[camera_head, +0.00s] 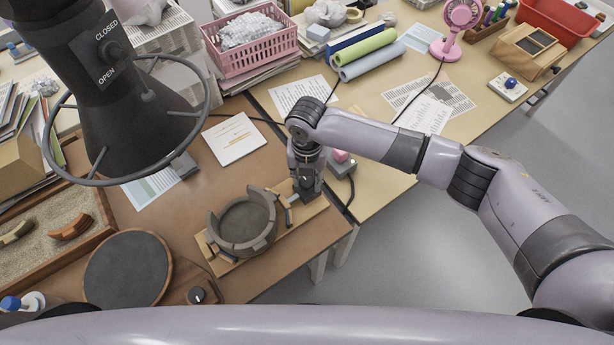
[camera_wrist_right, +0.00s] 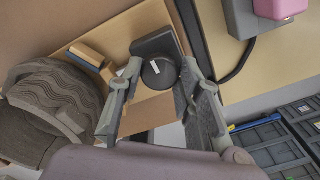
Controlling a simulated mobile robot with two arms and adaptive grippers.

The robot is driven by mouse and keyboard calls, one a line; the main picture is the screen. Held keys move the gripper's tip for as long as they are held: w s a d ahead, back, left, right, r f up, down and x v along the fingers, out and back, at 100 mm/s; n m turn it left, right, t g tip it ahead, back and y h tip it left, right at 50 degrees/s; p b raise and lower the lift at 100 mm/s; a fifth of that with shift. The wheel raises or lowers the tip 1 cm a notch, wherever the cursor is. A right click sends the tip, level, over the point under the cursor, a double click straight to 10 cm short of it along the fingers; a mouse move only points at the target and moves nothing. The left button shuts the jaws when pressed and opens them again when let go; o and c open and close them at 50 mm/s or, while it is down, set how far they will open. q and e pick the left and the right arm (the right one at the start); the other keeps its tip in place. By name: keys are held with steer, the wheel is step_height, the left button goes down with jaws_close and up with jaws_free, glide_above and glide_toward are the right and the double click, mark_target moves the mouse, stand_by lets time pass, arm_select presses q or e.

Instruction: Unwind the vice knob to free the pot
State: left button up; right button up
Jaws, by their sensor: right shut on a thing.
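The pot (camera_head: 243,222), a dark grey broken ring with a gap in its wall, sits on the wooden vice (camera_head: 215,262). It also shows ribbed at the left of the right wrist view (camera_wrist_right: 55,100). A wooden jaw block (camera_wrist_right: 86,54) is beside the pot. My right gripper (camera_head: 306,192) points down at the vice's right end. In the right wrist view its fingers (camera_wrist_right: 160,72) are on both sides of the round black vice knob (camera_wrist_right: 158,74), shut on it. The knob has a white mark. The head view hides the knob behind the gripper. My left gripper is out of view.
A black extractor hood (camera_head: 130,130) with a ring hangs at upper left. A dark turntable (camera_head: 127,268) and a sand tray (camera_head: 45,230) lie left of the vice. A grey box with a pink button (camera_head: 341,160) is close right of my gripper. The table edge is near.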

mark_target(307, 181)
steer(key=o, duration=1.1)
steer(key=shift+o, duration=0.2)
step_height(307, 181, up, 12)
